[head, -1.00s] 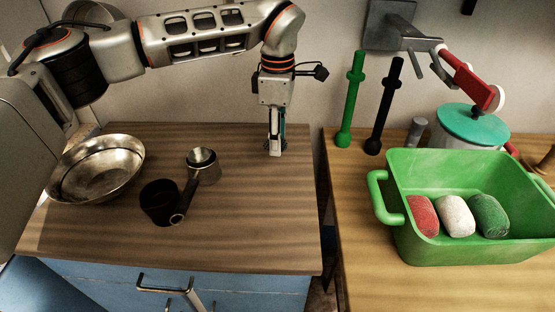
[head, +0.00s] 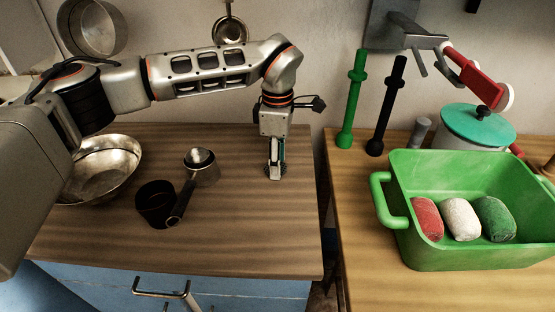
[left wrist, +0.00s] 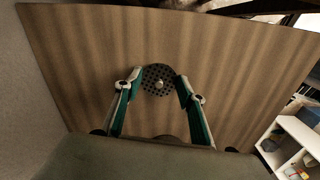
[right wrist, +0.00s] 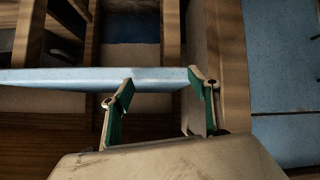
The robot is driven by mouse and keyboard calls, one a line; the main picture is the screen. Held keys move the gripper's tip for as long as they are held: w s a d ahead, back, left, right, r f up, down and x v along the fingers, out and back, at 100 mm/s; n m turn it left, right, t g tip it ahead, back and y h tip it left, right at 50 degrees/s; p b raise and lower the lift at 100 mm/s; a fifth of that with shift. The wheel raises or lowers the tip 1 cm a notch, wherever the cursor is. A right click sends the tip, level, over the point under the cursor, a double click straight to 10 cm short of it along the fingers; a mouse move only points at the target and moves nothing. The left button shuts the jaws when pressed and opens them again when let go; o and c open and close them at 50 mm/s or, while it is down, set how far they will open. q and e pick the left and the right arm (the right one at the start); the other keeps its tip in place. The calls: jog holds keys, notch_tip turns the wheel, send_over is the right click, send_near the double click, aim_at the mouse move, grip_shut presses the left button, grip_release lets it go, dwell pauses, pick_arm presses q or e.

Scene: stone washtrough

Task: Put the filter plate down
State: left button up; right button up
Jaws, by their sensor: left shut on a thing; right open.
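The filter plate (left wrist: 158,74) is a small dark round disc with many holes and a pale knob at its middle. My left gripper (left wrist: 160,82) is shut on it, with the plate between the two fingertips. In the head view my left gripper (head: 275,174) points straight down at the right part of the wooden worktop (head: 235,235). The plate is very low over the worktop; I cannot tell whether it touches.
A metal bowl (head: 105,165), a steel cup (head: 203,165) and a dark round holder with a handle (head: 155,203) stand left of my left gripper. A green tub (head: 470,255) with several coloured rolls is on the right table. The worktop in front of the gripper is clear.

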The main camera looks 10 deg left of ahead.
pick_arm(q)
jog(key=o, duration=0.9)
jog(key=shift+r, duration=0.1)
notch_tip(320, 180, up, 6)
jog(key=shift+p, duration=0.6)
notch_tip(320, 180, up, 6)
jog(key=shift+p, duration=0.45)
pick_arm(e)
jog(key=shift+s+d+f, duration=0.2)
jog(key=shift+s+d, duration=0.2)
jog(key=shift+s, duration=0.1)
jog(key=shift+w, duration=0.1)
